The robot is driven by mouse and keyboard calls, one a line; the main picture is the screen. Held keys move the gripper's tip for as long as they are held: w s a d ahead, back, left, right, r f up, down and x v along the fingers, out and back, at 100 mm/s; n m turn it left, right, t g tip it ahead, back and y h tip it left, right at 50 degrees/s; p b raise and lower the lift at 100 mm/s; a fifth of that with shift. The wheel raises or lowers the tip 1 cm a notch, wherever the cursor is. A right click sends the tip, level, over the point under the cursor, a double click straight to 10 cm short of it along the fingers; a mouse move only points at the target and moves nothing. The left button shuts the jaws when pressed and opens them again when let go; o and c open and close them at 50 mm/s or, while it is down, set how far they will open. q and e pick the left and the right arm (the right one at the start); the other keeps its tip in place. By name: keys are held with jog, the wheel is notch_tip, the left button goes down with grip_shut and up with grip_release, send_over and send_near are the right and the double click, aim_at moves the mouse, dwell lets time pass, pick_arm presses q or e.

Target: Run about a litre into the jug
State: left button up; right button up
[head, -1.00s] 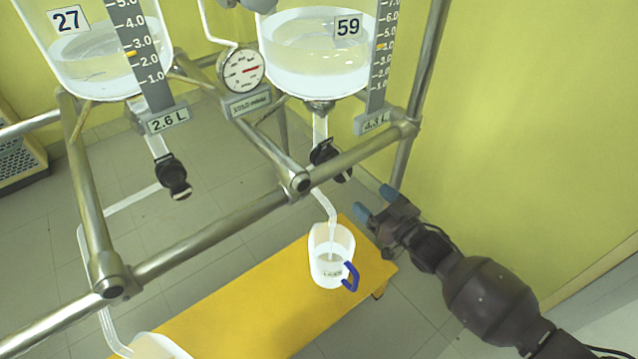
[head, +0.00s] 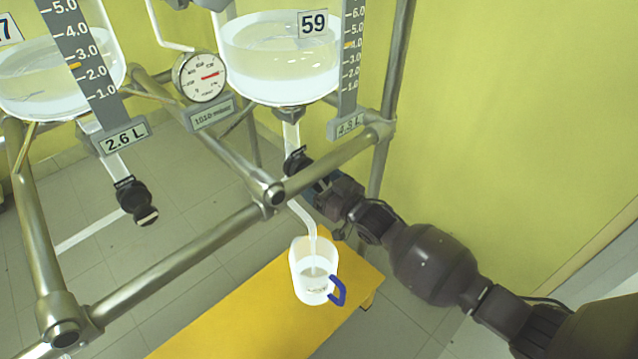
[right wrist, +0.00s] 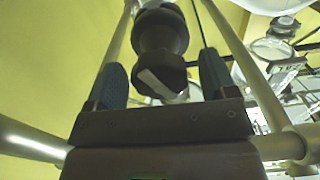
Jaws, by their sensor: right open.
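The clear jug (head: 302,262) with a blue handle stands on the yellow bench, some liquid in its lower part. The black outlet valve (head: 296,160) sits under that vessel, beside the frame rail. My right gripper (head: 316,185) is at this valve, partly hidden by the rail. In the right wrist view my open gripper (right wrist: 160,82) has its fingers on either side of the black valve knob (right wrist: 160,35), apparently with gaps. My left gripper is out of view.
Steel frame rails (head: 180,258) cross in front of the valve. A second vessel (head: 60,75), labelled 2.6 L, with its own black valve (head: 135,200), hangs at left. A dial gauge (head: 200,76) is between them.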

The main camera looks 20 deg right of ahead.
jog(key=shift+w, duration=0.15)
jog(key=c, duration=0.9)
jog(key=shift+r+m, duration=0.1)
jog(key=shift+m, duration=0.2)
